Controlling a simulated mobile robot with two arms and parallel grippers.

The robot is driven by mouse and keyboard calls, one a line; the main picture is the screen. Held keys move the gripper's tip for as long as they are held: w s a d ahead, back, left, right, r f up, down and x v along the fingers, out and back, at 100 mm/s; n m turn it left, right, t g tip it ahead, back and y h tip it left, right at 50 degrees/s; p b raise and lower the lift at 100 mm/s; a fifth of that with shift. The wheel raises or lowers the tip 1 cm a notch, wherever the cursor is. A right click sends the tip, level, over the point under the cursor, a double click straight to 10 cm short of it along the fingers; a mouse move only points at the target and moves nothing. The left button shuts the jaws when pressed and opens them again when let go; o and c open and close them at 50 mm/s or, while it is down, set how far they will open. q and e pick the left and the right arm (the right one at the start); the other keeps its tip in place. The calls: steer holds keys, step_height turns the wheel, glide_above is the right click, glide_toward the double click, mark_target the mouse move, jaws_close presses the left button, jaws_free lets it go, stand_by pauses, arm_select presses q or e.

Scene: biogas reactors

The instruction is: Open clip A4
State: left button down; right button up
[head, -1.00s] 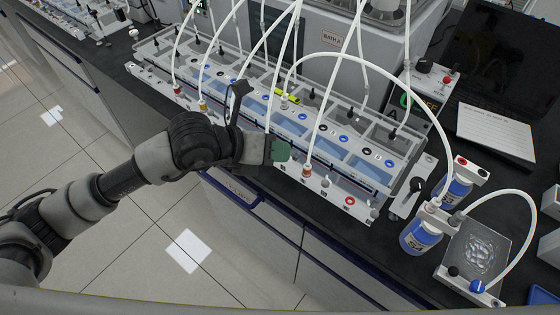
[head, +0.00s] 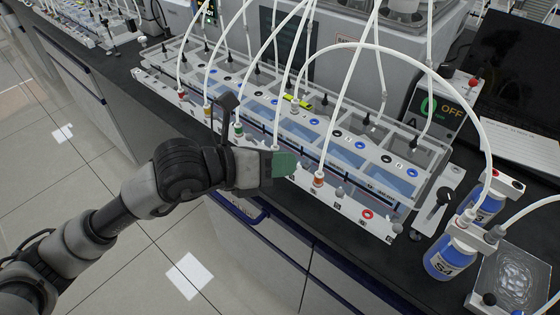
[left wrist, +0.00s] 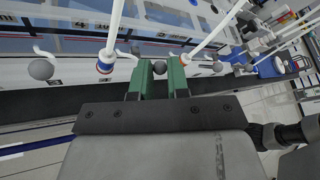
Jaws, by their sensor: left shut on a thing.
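My left gripper (head: 287,163) is at the front panel of the long reactor rack (head: 352,207), left of an orange-ringed tube port (head: 318,180). In the left wrist view its two green fingers (left wrist: 162,79) are close together, with a small grey round knob (left wrist: 160,67) between their tips. The gripper is shut on this knob, which looks like one of the clips along the panel. A white tube (left wrist: 195,45) passes close by the right finger. The label beside the held knob is hidden, so I cannot read which clip it is. My right gripper is not in view.
White tubes arch over the rack from its ports. More grey knobs (left wrist: 40,68) line the panel. Blue-labelled bottles (head: 441,260) stand at the right, beside a control box reading OFF (head: 437,112). Open floor (head: 120,165) lies in front of the bench.

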arm_select(q)
steer(key=c, duration=1.1)
jaws_free()
steer(key=b+v, duration=0.1)
steer(key=v, duration=1)
steer(key=shift+w+f, duration=0.1)
